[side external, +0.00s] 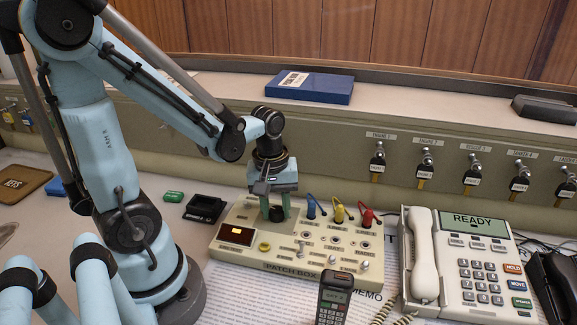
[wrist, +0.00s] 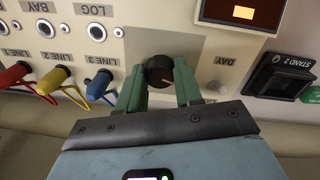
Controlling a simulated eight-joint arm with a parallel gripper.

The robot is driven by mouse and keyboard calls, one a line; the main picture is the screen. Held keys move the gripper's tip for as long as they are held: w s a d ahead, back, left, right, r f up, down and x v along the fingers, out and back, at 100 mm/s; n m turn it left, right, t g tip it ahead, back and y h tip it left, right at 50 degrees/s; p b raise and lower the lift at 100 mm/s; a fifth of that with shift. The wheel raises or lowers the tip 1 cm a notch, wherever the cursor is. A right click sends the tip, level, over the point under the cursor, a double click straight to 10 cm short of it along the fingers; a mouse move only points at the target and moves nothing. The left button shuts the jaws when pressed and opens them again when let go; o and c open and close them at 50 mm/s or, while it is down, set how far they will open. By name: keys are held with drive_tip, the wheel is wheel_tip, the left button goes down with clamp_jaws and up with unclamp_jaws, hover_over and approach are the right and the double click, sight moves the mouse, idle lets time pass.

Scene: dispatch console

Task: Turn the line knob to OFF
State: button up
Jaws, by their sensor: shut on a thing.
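The line knob (wrist: 160,70) is a round black knob on a pale plate of the cream patch box (side external: 285,266). In the side view the knob (side external: 277,214) shows low between my fingers. My gripper (side external: 276,209) points down over the back left part of the box. In the wrist view the two green fingers of my gripper (wrist: 160,77) stand on either side of the knob and are shut on it. A small light mark shows on the knob's top. I cannot read any OFF lettering around it, and the fingers hide part of the plate.
Blue (side external: 311,208), yellow (side external: 339,213) and red (side external: 367,218) plugs with cables stand right of my gripper. A lit amber display (side external: 237,235) and a yellow button (side external: 265,246) lie in front. A white telephone (side external: 470,265) stands right; a dark handset (side external: 334,297) is at the front.

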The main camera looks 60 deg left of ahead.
sight(274, 211)
drive_tip(key=shift+n, duration=0.4)
drive_tip(key=o, duration=1)
drive_tip(key=shift+o, duration=0.2)
drive_tip(key=shift+r, duration=0.1)
wheel_tip(274, 211, up, 12)
drive_tip(key=shift+s, duration=0.3)
